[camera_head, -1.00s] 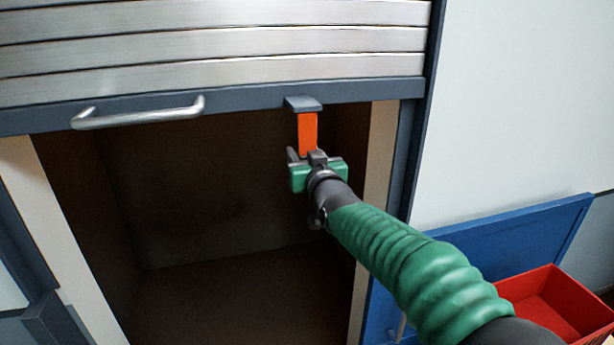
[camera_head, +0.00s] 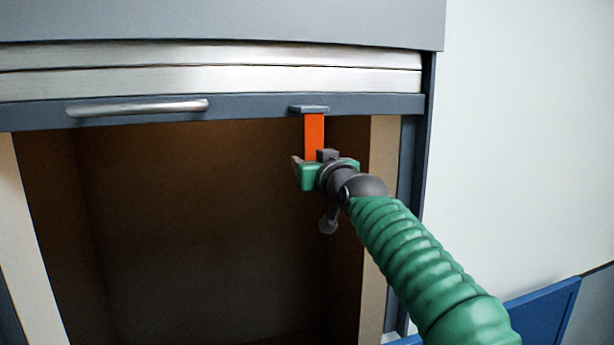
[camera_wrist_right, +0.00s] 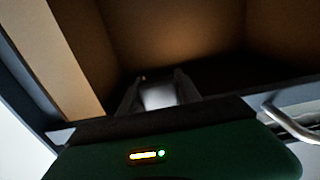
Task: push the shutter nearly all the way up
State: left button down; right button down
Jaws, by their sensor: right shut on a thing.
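The silver slatted shutter (camera_head: 210,78) is raised high in the cabinet front, with only two slats showing under the grey top housing. Its dark grey bottom rail (camera_head: 252,104) carries a silver bar handle (camera_head: 138,107) at the left. An orange strap (camera_head: 314,134) hangs from a small grey bracket on the rail at the right. My right gripper (camera_head: 317,160) is shut on the lower end of the strap, below the rail. In the right wrist view its fingers (camera_wrist_right: 160,92) point into the dark opening. My left gripper is out of view.
The brown cabinet interior (camera_head: 220,220) is open and looks empty. Pale side posts (camera_head: 382,150) frame it, the right one close to my right arm. A blue panel (camera_head: 540,315) stands low at the right. The grey top housing (camera_head: 220,22) lies above the slats.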

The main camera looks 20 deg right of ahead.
jog(key=shift+r, duration=0.6)
jog(key=c, duration=1.3)
grip_release()
jog(key=o, duration=0.5)
jog(key=shift+s, duration=0.25)
jog(key=shift+c, duration=0.2)
jog(key=shift+f, duration=0.1)
